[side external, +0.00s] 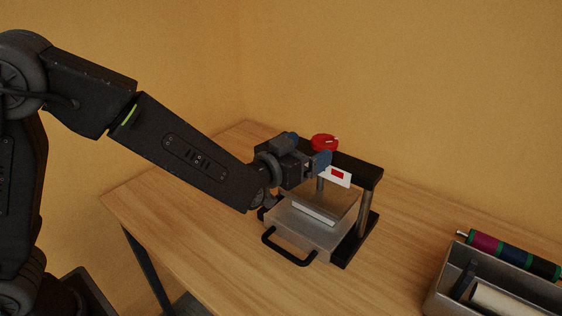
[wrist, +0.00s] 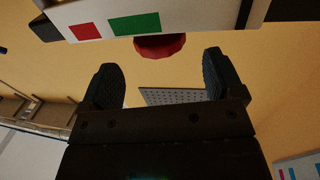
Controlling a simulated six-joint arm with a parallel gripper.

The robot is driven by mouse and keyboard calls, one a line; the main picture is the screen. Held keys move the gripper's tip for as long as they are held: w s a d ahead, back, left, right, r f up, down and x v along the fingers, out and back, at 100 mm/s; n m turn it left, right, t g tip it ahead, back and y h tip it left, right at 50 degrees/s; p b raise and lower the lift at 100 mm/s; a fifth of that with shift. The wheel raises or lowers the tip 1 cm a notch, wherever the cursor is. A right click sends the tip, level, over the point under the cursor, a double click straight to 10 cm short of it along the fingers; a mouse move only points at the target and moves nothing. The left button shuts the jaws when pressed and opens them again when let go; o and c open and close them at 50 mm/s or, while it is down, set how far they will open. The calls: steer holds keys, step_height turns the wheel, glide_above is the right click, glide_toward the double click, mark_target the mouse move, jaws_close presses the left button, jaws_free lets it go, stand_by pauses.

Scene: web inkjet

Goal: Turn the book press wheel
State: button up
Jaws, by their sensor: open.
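The book press wheel is a small red wheel (side external: 324,142) on top of the press's black crossbeam (side external: 358,168). My gripper (side external: 318,163) is at the press, just in front of and below the wheel in the side view. In the wrist view my gripper (wrist: 160,62) has its two dark fingers wide apart with nothing between them. A rounded red part (wrist: 160,46), which looks like the wheel, shows beyond the fingertips, apart from them. Its upper part is hidden behind a pale bar (wrist: 190,22) with red and green patches.
A translucent tray (side external: 300,222) with a black handle (side external: 287,250) sits low in the press. A grey bin (side external: 444,281) with rolls stands at the right of the wooden table (side external: 190,240). A perforated grey plate (wrist: 185,96) shows in the wrist view. The table's front left is clear.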

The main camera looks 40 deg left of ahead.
steer(key=s+a, duration=0.1)
steer(key=s, duration=0.6)
steer(key=shift+s+a, duration=0.15)
steer(key=shift+s, duration=0.2)
steer(key=n+y, duration=0.5)
steer(key=y, duration=0.2)
glide_toward(325, 139)
steer(key=x, duration=1)
steer(key=shift+m, duration=0.3)
steer(key=c, duration=0.9)
